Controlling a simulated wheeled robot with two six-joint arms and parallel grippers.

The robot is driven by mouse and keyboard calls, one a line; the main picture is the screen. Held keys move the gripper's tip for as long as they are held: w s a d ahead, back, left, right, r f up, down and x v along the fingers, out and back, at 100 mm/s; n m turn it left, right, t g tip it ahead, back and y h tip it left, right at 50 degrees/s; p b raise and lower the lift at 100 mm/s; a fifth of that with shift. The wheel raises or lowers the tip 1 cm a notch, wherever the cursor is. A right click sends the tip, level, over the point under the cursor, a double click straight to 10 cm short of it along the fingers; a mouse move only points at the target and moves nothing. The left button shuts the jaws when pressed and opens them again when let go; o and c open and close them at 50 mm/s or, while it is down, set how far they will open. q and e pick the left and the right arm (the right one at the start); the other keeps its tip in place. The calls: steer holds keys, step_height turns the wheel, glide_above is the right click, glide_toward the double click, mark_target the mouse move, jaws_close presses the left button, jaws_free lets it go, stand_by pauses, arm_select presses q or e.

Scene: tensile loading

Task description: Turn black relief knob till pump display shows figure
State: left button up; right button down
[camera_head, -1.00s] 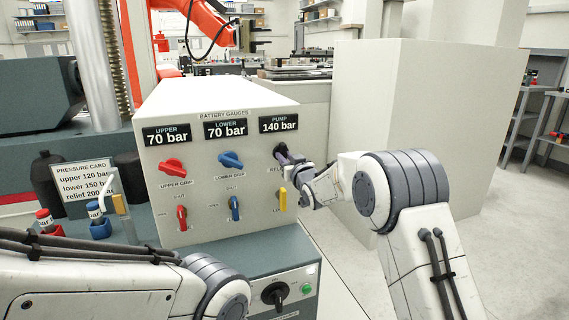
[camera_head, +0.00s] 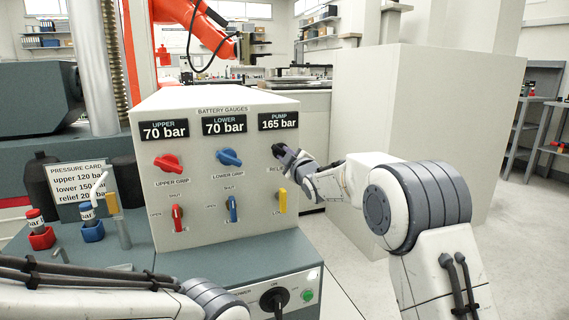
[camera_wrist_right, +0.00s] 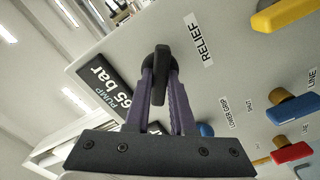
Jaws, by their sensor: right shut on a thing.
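My right gripper (camera_head: 286,157) is at the upper right of the grey gauge panel (camera_head: 205,200), under the pump display (camera_head: 278,121), which reads 165 bar. In the right wrist view its fingers (camera_wrist_right: 161,90) are shut on the black relief knob (camera_wrist_right: 160,62), beside the RELIEF label. In the head view the hand mostly hides the knob.
The upper (camera_head: 164,131) and lower (camera_head: 224,125) displays both read 70 bar. A red knob (camera_head: 168,162), a blue knob (camera_head: 228,157) and red, blue and yellow levers are on the panel. Red and blue holders (camera_head: 92,231) stand at left. A large pale cabinet (camera_head: 410,110) stands behind my right arm.

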steer(key=shift+f+n+b, duration=0.1)
steer(key=shift+n+b, duration=0.95)
steer(key=shift+n, duration=0.55)
steer(key=shift+a, duration=0.1)
steer(key=c, duration=0.8)
jaws_free()
steer(key=shift+o, duration=0.2)
steer(key=v, duration=1)
steer(key=shift+s+p, duration=0.25)
steer(key=shift+p, duration=0.05)
